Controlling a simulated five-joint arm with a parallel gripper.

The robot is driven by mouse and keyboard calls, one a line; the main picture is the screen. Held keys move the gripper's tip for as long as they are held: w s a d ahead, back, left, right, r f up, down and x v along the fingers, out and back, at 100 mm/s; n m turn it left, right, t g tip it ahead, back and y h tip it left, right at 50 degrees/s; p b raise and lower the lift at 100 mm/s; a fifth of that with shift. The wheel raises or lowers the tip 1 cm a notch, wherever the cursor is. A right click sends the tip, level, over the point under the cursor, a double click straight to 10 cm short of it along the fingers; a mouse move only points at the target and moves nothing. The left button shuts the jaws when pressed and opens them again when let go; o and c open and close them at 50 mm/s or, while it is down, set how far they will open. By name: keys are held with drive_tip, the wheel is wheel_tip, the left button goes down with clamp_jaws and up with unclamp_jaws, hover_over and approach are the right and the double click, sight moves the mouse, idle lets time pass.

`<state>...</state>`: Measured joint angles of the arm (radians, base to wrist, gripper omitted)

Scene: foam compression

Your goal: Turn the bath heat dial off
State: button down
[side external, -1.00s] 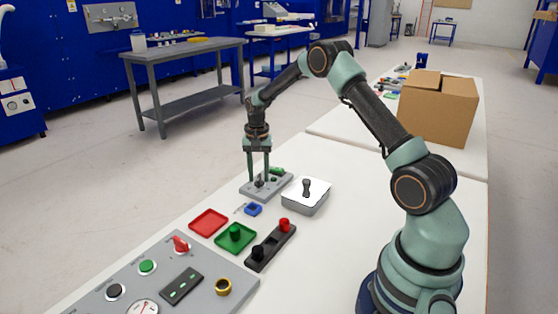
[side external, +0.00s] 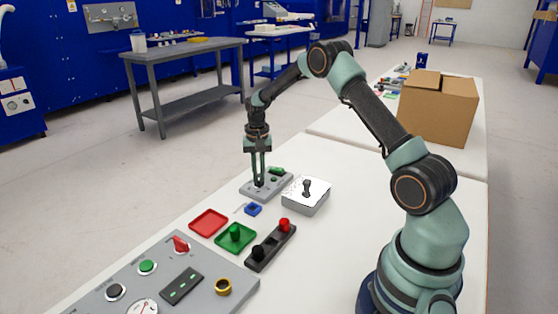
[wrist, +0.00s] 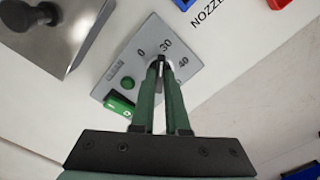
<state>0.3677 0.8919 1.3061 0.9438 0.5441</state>
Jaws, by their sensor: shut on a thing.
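The bath heat dial (wrist: 160,62) sits on a small grey control panel (wrist: 140,43) marked 0, 30 and 40, with another mark partly hidden. My gripper (wrist: 161,72) points down at the panel and is shut on the dial's dark knob. In the side view my gripper (side external: 259,182) stands over the panel with its fingers close together. The fingers hide most of the dial, so its exact setting is hard to tell. A green rocker switch (wrist: 119,104) and green round button (wrist: 128,82) sit beside it.
A lidded metal box (side external: 306,197) stands close to the panel. Nearby are a blue part (side external: 253,209), a red tray (side external: 208,222), a green tray (side external: 246,241) and a black block with red and black knobs (side external: 265,254). A cardboard box (side external: 437,110) stands farther back.

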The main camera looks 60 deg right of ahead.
sight(259, 177)
drive_tip(key=n, duration=1)
drive_tip(key=shift+r+n, duration=0.1)
drive_tip(key=shift+n, duration=0.2)
idle(0.4)
drive_tip(key=c, duration=0.9)
unclamp_jaws()
wheel_tip(259, 177, up, 12)
drive_tip(key=shift+r, duration=0.1)
